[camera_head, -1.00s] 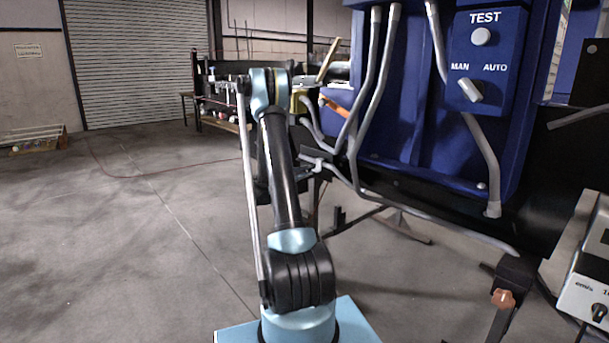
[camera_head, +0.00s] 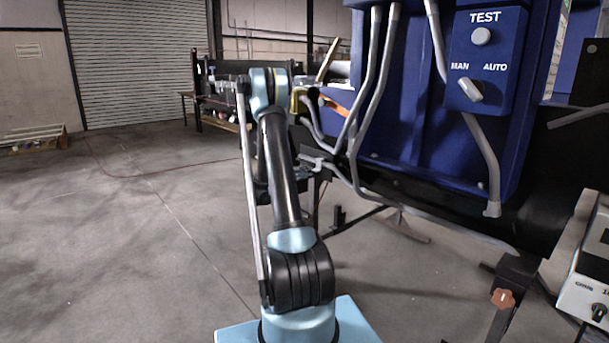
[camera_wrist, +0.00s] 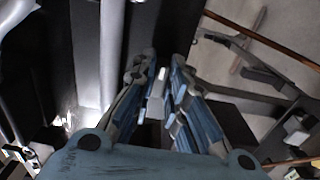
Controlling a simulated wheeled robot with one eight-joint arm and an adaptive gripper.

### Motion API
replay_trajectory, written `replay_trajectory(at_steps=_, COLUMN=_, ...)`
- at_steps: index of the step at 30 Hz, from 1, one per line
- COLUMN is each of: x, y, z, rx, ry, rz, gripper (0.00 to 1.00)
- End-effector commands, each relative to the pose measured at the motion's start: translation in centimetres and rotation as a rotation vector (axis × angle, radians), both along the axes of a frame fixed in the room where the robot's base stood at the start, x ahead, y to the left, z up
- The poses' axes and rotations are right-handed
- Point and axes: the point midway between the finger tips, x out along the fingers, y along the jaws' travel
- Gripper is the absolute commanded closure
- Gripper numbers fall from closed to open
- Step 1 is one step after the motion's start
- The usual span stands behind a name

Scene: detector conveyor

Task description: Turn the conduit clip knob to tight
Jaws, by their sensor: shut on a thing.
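My gripper (camera_wrist: 163,64) shows in the wrist view with its two blue and black fingers close together. They are shut on a small pale piece (camera_wrist: 156,90), which I take to be the conduit clip knob. Most of it is hidden between the fingers, so its turn angle and any marks cannot be read. A thick grey conduit (camera_wrist: 111,50) runs beside the left finger. In the head view, my arm hides most of the gripper and the knob. Grey conduits (camera_head: 373,100) run down the blue cabinet to the right of my arm.
The blue cabinet (camera_head: 425,130) carries a TEST button (camera_head: 481,36) and a MAN/AUTO switch (camera_head: 471,89). A white instrument box (camera_head: 585,298) stands at the lower right. A brown knob (camera_head: 503,299) sits on a dark post. The floor (camera_head: 130,240) at left is open.

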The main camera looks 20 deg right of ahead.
Motion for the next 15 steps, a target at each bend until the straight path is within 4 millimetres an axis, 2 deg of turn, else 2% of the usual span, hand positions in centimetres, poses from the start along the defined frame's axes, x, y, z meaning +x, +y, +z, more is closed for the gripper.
replay_trajectory(at_steps=4, x=-0.12, y=0.06, z=-0.25, rx=0.007, ry=-0.001, rz=-0.001, gripper=1.0)
replay_trajectory(at_steps=5, x=-0.13, y=0.06, z=-0.25, rx=0.007, ry=-0.001, rz=-0.002, gripper=0.82)
replay_trajectory(at_steps=7, x=-0.13, y=0.04, z=-0.23, rx=0.007, ry=-0.001, rz=-0.002, gripper=0.67)
replay_trajectory(at_steps=15, x=-0.09, y=-0.01, z=-0.1, rx=0.003, ry=0.0, rz=-0.001, gripper=0.67)
